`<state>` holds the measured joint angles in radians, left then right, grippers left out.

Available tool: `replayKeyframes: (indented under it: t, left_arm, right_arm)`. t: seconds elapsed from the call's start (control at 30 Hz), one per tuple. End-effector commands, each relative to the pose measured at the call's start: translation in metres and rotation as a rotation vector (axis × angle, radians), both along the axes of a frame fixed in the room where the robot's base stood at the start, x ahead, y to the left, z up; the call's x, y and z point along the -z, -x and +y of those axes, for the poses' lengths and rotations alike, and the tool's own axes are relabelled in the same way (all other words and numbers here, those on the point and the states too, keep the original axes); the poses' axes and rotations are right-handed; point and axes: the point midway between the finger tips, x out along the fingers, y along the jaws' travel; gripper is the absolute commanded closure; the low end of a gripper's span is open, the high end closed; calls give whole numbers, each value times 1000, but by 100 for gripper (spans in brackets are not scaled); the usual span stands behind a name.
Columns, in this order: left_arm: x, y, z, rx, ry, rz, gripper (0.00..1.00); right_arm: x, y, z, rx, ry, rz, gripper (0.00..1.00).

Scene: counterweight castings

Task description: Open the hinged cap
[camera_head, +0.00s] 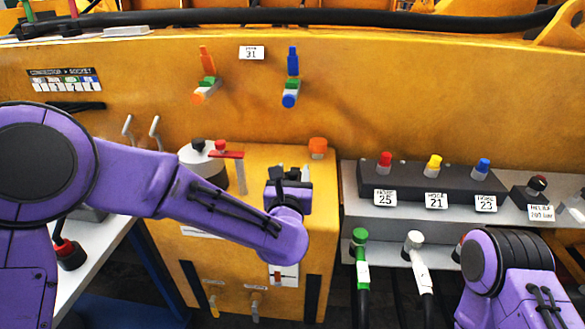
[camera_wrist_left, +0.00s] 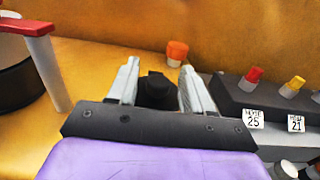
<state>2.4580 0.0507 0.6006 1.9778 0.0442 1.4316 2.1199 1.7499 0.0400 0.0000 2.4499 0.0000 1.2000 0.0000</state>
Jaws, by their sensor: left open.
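My left gripper (camera_head: 291,173) is over the yellow cabinet top in the head view. In the left wrist view its two grey fingers (camera_wrist_left: 158,78) stand apart. A black rounded piece (camera_wrist_left: 157,91) shows between them; it may be the hinged cap, but its hinge and any contact with the fingers cannot be made out. In the head view the gripper mostly hides this spot. An orange cap on a pale base (camera_head: 317,147) stands just behind and right of the gripper, also seen in the wrist view (camera_wrist_left: 177,51). My right gripper is out of view.
A red-handled lever (camera_head: 226,154) stands left of the gripper, beside a round pale container (camera_head: 200,165). A dark block with red, yellow and blue knobs (camera_head: 433,185) is to the right. Green and white hose connectors (camera_head: 413,243) hang below it. The yellow wall (camera_head: 400,100) rises behind.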

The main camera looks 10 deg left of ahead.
Motion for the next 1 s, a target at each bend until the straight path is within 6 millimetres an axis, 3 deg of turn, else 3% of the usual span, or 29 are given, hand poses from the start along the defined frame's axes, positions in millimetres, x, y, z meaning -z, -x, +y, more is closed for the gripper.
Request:
replayKeyframes:
  t: [0.3,0.47,0.77,1.0]
  left_arm:
    - [1,-6,0,0,-1,1,50]
    - [1,-5,0,0,-1,1,100]
    - [-4,-6,1,-1,2,26,100]
    - [-17,-11,2,-3,4,149,100]
  right_arm:
    - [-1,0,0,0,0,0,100]
    - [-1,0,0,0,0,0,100]
    - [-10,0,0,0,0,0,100]
    - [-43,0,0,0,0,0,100]
